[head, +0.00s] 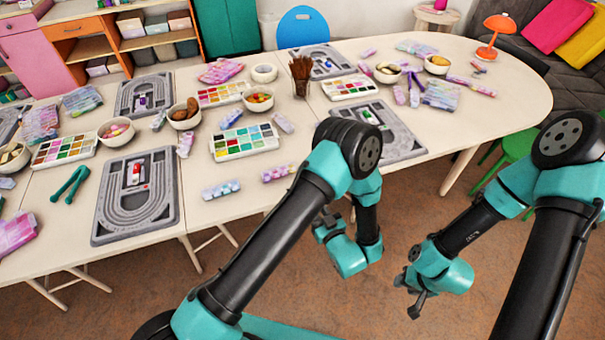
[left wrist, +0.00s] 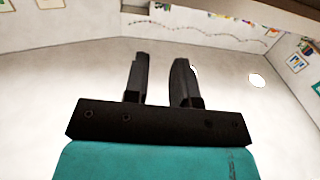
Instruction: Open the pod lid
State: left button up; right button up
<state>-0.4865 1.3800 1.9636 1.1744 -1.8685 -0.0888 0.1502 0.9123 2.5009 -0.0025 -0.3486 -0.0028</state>
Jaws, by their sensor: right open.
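Two small strips of lidded compartments lie near the table's front edge in the head view: a pale blue one (head: 221,189) and a purple-pink one (head: 279,173). I cannot tell which item is the pod, or whether any lid is up. My left gripper (head: 326,222) hangs in front of the table edge, partly hidden by its own wrist. In the left wrist view its two dark fingers (left wrist: 158,80) stand apart with nothing between them. My right gripper (head: 409,292) is open and empty over the floor, farther right, away from the table.
The long cream table holds grey bead boards (head: 105,225), paint palettes (head: 245,154), bowls (head: 258,108), a brush pot (head: 300,85) and green tongs (head: 70,192). An orange lamp (head: 497,28) stands at the far right. Bare table lies around the strips.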

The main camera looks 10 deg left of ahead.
aim_at(291, 166)
pick_arm(q)
jog(key=x, duration=1.7)
jog(key=shift+w+a+r, duration=0.1)
jog(key=shift+w+a, duration=0.05)
jog(key=shift+a, duration=0.15)
jog(key=shift+c, duration=0.4)
grip_shut()
